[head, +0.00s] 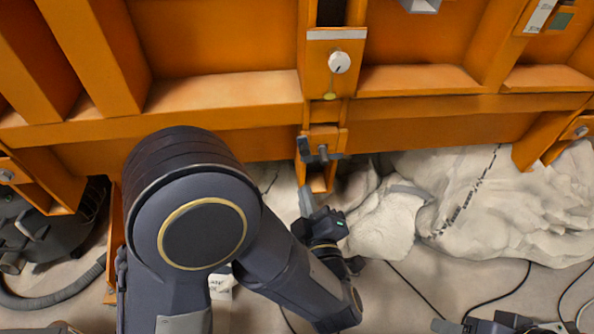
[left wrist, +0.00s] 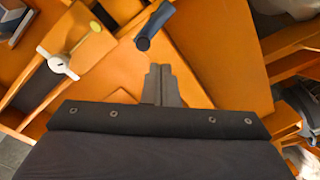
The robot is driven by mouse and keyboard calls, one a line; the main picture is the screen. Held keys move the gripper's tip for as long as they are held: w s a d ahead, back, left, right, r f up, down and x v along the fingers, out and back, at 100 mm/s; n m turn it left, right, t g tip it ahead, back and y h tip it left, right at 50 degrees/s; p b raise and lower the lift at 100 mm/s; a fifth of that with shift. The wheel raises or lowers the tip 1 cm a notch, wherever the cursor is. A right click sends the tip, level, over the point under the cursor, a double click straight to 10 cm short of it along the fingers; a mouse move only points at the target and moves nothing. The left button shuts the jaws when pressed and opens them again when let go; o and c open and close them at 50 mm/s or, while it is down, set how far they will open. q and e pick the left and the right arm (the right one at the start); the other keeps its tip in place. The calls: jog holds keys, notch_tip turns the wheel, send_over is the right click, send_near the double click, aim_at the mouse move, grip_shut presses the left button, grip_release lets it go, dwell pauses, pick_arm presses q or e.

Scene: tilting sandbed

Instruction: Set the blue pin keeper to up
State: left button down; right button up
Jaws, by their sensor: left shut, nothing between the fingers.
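The blue pin keeper is a dark blue-grey bar with a round end on the orange frame, low in the middle of the head view (head: 318,152). In the left wrist view its blue cylindrical handle (left wrist: 155,26) slants from upper right to lower left, just beyond my fingertips. My left gripper (head: 306,192) is shut and empty, just below the keeper in the head view. In the left wrist view its closed fingers (left wrist: 160,72) point at the handle with a small gap in the picture; I cannot tell the depth between them.
A white round knob (head: 339,62) sits on the orange post above the keeper. Orange ribs and ledges surround it. A pale crumpled sheet (head: 470,200) lies to the right below the frame. Black cables (head: 415,290) run across the floor.

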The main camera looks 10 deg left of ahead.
aim_at(306, 155)
pick_arm(q)
jog(key=w+a+n+g+y+b, duration=0.1)
jog(key=w+a+n+y+b, duration=0.15)
jog(key=w+a+n, duration=0.9)
jog(key=s+d+r+n, duration=0.2)
jog(key=s+d+n, duration=0.1)
jog(key=d, duration=0.5)
jog(key=shift+s+h, duration=0.2)
jog(key=shift+h, duration=0.15)
jog(key=shift+d+n, duration=0.1)
jog(key=shift+n, duration=0.15)
